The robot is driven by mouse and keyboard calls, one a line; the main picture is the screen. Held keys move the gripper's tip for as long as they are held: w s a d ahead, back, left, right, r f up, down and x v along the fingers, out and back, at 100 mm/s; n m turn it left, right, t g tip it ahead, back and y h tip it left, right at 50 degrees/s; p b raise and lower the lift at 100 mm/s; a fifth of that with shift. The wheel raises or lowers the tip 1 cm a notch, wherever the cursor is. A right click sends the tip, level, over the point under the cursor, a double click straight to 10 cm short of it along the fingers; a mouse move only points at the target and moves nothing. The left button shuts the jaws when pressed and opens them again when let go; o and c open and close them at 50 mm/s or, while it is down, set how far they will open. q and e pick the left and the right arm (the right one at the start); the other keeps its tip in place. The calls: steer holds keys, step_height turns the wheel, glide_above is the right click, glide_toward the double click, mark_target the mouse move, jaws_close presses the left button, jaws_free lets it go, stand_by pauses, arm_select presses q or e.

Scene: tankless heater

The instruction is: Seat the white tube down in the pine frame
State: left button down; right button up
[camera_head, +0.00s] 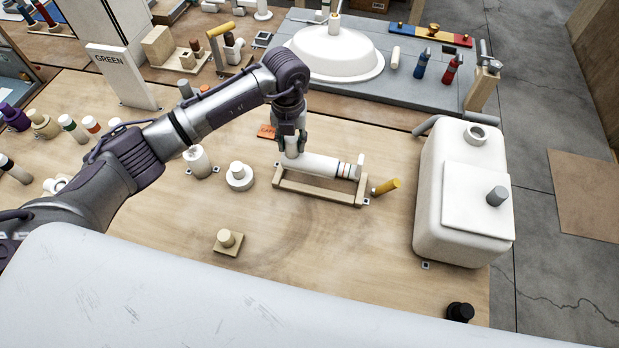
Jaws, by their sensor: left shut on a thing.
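The white tube (318,166) lies lengthwise over the pine frame (318,190) on the wooden table. It has coloured bands and a white end piece at its right. My left gripper (291,150) is above the left end of the frame, fingers pointing down, shut on the tube near its left end. The tube runs along the frame; I cannot tell if it rests fully on the frame or sits slightly above it. The fingers hide part of the tube's left end. My right gripper is not in view.
A yellow-handled peg (386,187) is just right of the frame. A white tank (462,190) stands further right. A white round piece (239,176) and a small pine block with a knob (228,241) are to the left. Bare table lies in front of the frame.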

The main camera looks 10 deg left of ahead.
mark_target(293, 158)
arm_select(q)
steer(key=shift+f+b, duration=1.4)
steer(key=shift+f, duration=0.25)
steer(key=shift+f+b, duration=0.55)
steer(key=shift+f, duration=0.1)
stand_by(0.4)
steer(key=shift+f+b, duration=0.65)
steer(key=shift+f, duration=0.15)
stand_by(0.5)
steer(key=c, duration=0.7)
jaws_free()
